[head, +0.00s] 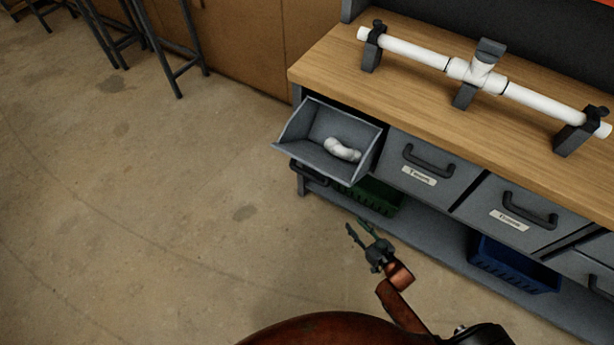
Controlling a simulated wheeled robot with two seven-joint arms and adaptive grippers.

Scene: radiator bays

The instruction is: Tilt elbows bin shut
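The tilt-out elbows bin (300,150) is at the left end of the grey bench, tipped open toward me. A white elbow fitting (342,149) lies inside it. The bin's dark handle (309,173) shows below its front edge. My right gripper (359,229) is in front of the bench, below and to the right of the open bin. Its fingers are spread apart with nothing between them, and it appears apart from the bin. My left gripper is not in view.
Closed labelled bins (418,163) continue to the right. A green crate (376,194) and a blue crate (512,267) sit on the lower shelf. White pipework (415,50) rests in dark holders on the wooden top. The floor at left is clear; stools stand far back.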

